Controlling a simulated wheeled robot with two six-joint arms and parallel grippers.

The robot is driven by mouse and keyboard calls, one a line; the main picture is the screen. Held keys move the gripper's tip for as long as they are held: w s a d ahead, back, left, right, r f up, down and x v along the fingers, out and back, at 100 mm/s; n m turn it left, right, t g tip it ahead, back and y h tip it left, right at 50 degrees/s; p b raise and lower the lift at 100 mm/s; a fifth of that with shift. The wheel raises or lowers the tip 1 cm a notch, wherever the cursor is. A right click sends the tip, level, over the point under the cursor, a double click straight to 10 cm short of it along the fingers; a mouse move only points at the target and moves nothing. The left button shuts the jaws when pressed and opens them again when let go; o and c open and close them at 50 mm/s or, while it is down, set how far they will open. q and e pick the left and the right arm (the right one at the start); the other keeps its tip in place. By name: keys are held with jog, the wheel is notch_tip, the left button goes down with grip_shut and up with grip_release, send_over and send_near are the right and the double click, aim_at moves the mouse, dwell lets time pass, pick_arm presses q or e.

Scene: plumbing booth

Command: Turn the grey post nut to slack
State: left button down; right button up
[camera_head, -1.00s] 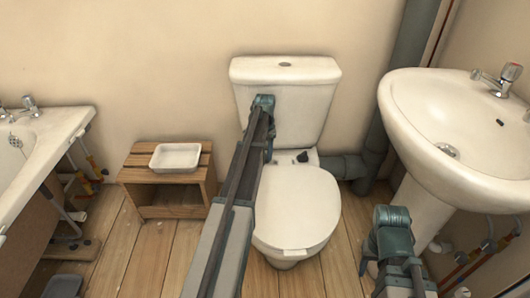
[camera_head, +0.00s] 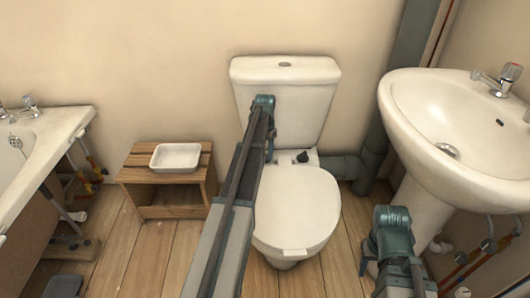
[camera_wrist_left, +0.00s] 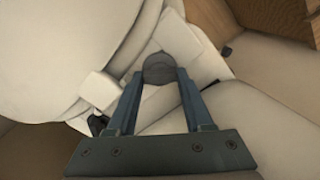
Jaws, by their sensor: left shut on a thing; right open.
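In the left wrist view a round dark grey nut (camera_wrist_left: 159,68) sits between the fingertips of my left gripper (camera_wrist_left: 158,76). The fingers are shut on it, among pale toilet parts. In the head view my left arm reaches over the toilet (camera_head: 297,212), and the left gripper is mostly hidden behind the arm at the back of the seat. The nut it holds cannot be seen there. A small dark fitting (camera_head: 303,156) shows to the right, below the cistern. My right gripper (camera_head: 365,262) is open and empty, low between toilet and basin.
The cistern (camera_head: 285,95) stands against the wall. A wooden stool (camera_head: 170,192) with a white tray (camera_head: 176,157) is on the left, beyond it a bath (camera_head: 40,155). The basin (camera_head: 455,125) and a grey waste pipe (camera_head: 378,150) are on the right. Bare floorboards lie left of the toilet.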

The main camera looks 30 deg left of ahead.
dwell(0.4)
pick_arm(q)
jog(key=c, duration=0.6)
grip_release()
jog(key=shift+o, duration=0.2)
jog(key=shift+r, duration=0.1)
notch_tip(320, 180, up, 14)
jog(key=p, duration=1.3)
jog(key=shift+f+p, duration=0.2)
jog(key=shift+p, duration=0.2)
